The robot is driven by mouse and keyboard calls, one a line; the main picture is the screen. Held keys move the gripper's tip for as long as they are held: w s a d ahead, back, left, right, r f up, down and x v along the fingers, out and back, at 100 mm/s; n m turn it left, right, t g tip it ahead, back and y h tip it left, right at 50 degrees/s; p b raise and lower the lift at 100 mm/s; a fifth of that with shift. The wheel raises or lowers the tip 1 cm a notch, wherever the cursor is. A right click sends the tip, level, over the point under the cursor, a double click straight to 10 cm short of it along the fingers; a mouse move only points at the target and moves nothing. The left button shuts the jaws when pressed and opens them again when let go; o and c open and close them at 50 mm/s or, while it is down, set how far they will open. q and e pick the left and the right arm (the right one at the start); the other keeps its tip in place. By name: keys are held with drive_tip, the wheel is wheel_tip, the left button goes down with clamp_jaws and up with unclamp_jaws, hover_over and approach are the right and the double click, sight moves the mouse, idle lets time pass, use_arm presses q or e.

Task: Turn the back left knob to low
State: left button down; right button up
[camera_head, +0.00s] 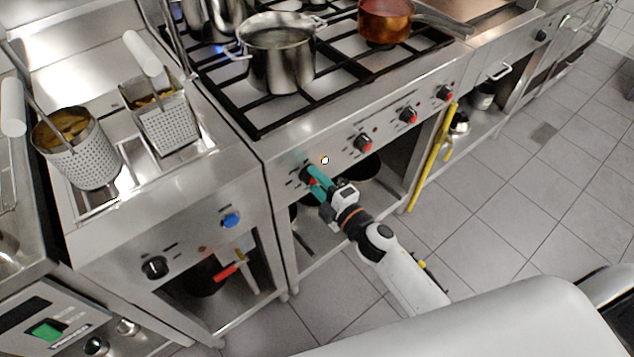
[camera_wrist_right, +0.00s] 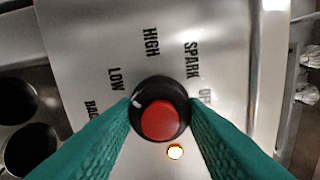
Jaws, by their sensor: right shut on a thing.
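The knob (camera_wrist_right: 160,118) has a red centre and a black ring, on a steel panel marked LOW, HIGH, SPARK and OFF. A white mark on its ring points left and slightly up in the right wrist view, toward the LOW side. In the head view it is the leftmost stove knob (camera_head: 306,175), partly covered by my fingers. My right gripper (camera_head: 317,182) has teal fingers, which are shut on both sides of the knob; they also show in the right wrist view (camera_wrist_right: 160,112). A label at the left edge is partly cut off. My left gripper is out of view.
Other red knobs (camera_head: 363,143) line the stove front to the right. A steel pot (camera_head: 277,60) and a copper pan (camera_head: 384,20) stand on the grates. Fryer baskets (camera_head: 78,150) are at the left. A small light (camera_wrist_right: 175,152) glows beside the knob.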

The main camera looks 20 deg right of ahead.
drive_tip(key=shift+n, duration=1.1)
drive_tip(key=shift+f, duration=0.1)
drive_tip(key=o, duration=1)
drive_tip(key=shift+s, duration=0.1)
drive_tip(key=b+v, duration=0.2)
drive_tip(key=v, duration=1)
drive_tip(key=shift+b, duration=0.3)
